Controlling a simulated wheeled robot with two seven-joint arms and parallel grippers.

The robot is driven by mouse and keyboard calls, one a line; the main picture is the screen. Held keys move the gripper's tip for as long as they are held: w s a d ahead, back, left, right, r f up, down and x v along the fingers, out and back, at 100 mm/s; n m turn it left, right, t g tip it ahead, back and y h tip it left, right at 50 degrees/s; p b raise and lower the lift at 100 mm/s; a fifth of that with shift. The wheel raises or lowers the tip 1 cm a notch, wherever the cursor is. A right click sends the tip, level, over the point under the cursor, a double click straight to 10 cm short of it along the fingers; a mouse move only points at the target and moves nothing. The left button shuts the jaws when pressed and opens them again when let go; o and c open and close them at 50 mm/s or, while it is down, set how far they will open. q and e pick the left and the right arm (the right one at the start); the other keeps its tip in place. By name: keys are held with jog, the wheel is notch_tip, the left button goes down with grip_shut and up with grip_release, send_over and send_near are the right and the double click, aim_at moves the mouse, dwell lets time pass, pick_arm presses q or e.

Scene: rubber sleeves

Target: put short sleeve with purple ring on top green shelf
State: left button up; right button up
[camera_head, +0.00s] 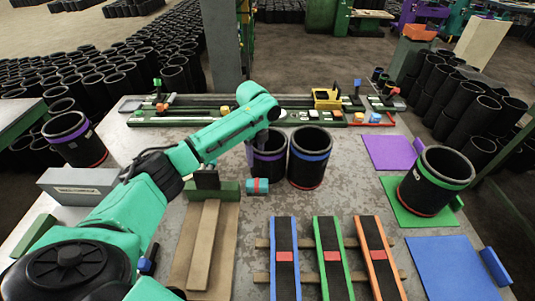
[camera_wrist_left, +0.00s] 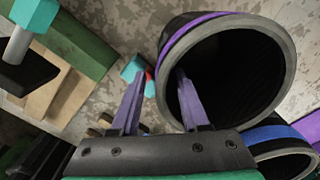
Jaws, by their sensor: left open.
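A black sleeve with a purple ring (camera_head: 268,170) stands upright on the grey table; in the left wrist view its open mouth and purple band (camera_wrist_left: 205,22) show at close range. My left gripper (camera_wrist_left: 159,75) is open, its purple fingers on either side of the sleeve's near wall: one over the inside, one outside. In the head view the arm hides part of the sleeve and most of this gripper (camera_head: 257,145). My right gripper is not in view.
A blue-ringed sleeve (camera_head: 309,170) stands close on the right. A green-ringed sleeve (camera_head: 430,190) stands on a green mat (camera_head: 400,212). Another sleeve (camera_head: 75,145) stands back left. Purple (camera_head: 388,152) and blue (camera_head: 445,270) mats are bare. Three coloured strips (camera_head: 330,258) lie in front.

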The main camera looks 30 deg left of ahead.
aim_at(257, 166)
pick_arm(q)
notch_tip(257, 166, down, 5)
jog(key=shift+d+p, duration=0.1)
jog(key=shift+p, duration=0.5)
grip_shut()
jog(key=shift+w+r, duration=0.1)
jog(key=shift+r, duration=0.05)
dwell(0.8)
